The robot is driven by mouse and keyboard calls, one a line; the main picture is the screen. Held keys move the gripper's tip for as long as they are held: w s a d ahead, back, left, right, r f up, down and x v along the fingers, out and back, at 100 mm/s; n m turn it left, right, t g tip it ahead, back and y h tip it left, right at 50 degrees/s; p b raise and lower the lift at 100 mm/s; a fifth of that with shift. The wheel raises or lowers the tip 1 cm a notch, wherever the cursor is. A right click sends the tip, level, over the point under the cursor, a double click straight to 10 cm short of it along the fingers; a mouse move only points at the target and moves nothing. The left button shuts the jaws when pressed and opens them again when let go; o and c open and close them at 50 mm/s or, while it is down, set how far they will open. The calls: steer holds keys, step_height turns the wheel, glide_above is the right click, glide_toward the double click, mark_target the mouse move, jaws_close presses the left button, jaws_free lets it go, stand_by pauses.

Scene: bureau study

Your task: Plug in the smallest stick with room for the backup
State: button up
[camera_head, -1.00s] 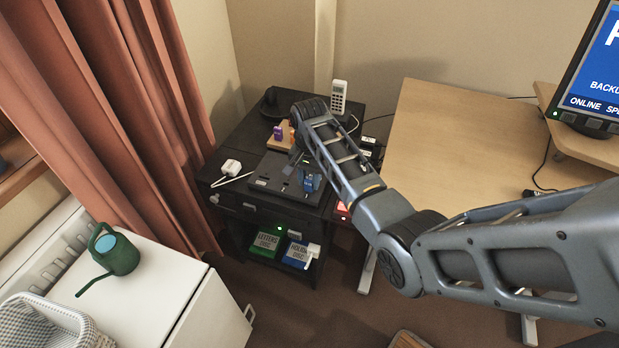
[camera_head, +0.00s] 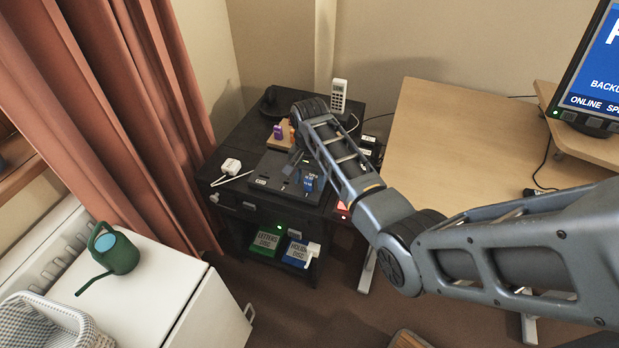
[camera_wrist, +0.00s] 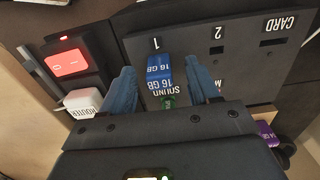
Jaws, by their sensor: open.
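A blue stick (camera_wrist: 158,78) marked "16 GB" stands at slot 1 of the dark panel (camera_wrist: 190,47); I cannot tell how deep it sits. It also shows in the head view (camera_head: 308,183) on the black dock (camera_head: 268,178). My gripper (camera_wrist: 162,88) is open, one finger on each side of the stick, with gaps between. A purple stick (camera_head: 278,132) and an orange stick (camera_head: 292,133) stand behind the dock; the purple one also shows in the wrist view (camera_wrist: 265,132).
A lit red switch (camera_wrist: 67,63) and a white plug marked "ROUTER" (camera_wrist: 83,102) lie left of the panel. A white adapter (camera_head: 231,166) is left of the dock. A phone (camera_head: 338,95) stands behind. The wooden desk (camera_head: 450,130) is right.

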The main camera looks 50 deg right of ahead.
mark_target(310, 178)
steer(key=shift+r, duration=3.9)
steer(key=shift+s+a+f, duration=0.15)
steer(key=shift+a+f, duration=0.05)
steer(key=shift+f, duration=0.15)
steer(key=s+a+f+n+t+h, duration=0.1)
steer(key=s+a+f+n+t, duration=0.2)
steer(key=s+a+f, duration=0.5)
steer(key=s+a+f+n+t, duration=0.2)
steer(key=s+a+n+t, duration=0.2)
steer(key=s+a, duration=0.4)
steer(key=s+a+r+n+t, duration=0.3)
steer(key=s+r+t, duration=0.1)
steer(key=s+r, duration=0.6)
steer(key=s+a+r+n+t+y, duration=0.1)
steer(key=s+a+r+n+t, duration=0.2)
steer(key=s+r, duration=0.8)
step_height(310, 178, up, 5)
steer(key=shift+a+r+n+t, duration=0.15)
steer(key=shift+a+n+t, duration=0.25)
steer(key=shift+n+t, duration=0.1)
